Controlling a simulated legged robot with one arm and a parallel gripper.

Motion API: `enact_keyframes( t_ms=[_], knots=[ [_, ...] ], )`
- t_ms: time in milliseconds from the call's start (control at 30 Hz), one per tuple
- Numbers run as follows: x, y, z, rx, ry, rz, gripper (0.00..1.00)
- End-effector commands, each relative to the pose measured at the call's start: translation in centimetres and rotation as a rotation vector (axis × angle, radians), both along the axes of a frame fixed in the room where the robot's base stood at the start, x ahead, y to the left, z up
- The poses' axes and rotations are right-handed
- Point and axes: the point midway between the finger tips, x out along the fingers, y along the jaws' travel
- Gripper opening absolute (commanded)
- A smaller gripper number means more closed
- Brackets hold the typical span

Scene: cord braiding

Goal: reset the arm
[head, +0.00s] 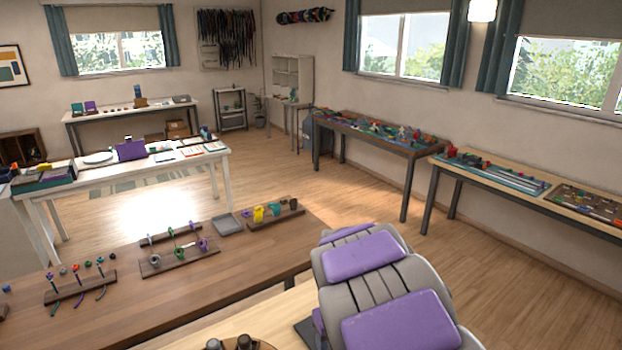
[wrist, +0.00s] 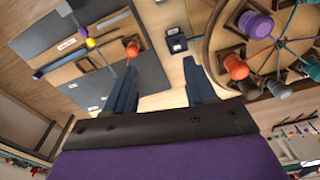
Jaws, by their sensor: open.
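In the wrist view, my gripper (wrist: 160,68) is open, with two dark blue fingers apart and nothing held between them. To its right is a round wooden braiding stand (wrist: 215,42) with cords running from its middle. An orange bobbin (wrist: 236,67) and a purple bobbin (wrist: 256,25) sit on it, among several others. To the left lies a grey board (wrist: 40,40) with a wooden strip and cords with a yellow bead (wrist: 90,43) and an orange bead (wrist: 131,49). The gripper does not show in the head view, where my purple and grey arm fills the lower right.
A small dark blue block (wrist: 176,40) is beyond the fingertips. In the head view, a brown table (head: 240,268) bears wooden racks of spools and a grey tray (head: 228,224). A white table (head: 110,182) and side benches stand farther back, with open floor (head: 345,210) between.

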Motion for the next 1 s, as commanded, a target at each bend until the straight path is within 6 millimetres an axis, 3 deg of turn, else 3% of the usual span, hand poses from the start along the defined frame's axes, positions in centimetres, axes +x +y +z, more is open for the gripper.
enact_keyframes(
  t_ms=[133, 433, 800, 1000],
  knots=[
    [-4.6, -2.7, 2.7, -0.004, 0.029, -0.098, 0.56],
    [-15.1, -6.2, 5.8, -0.005, 0.101, -0.256, 0.56],
    [-27.8, -8.3, 6.3, -0.023, 0.191, -0.377, 0.56],
    [-31.2, -8.7, 5.9, -0.036, 0.212, -0.398, 0.56]
  ],
)
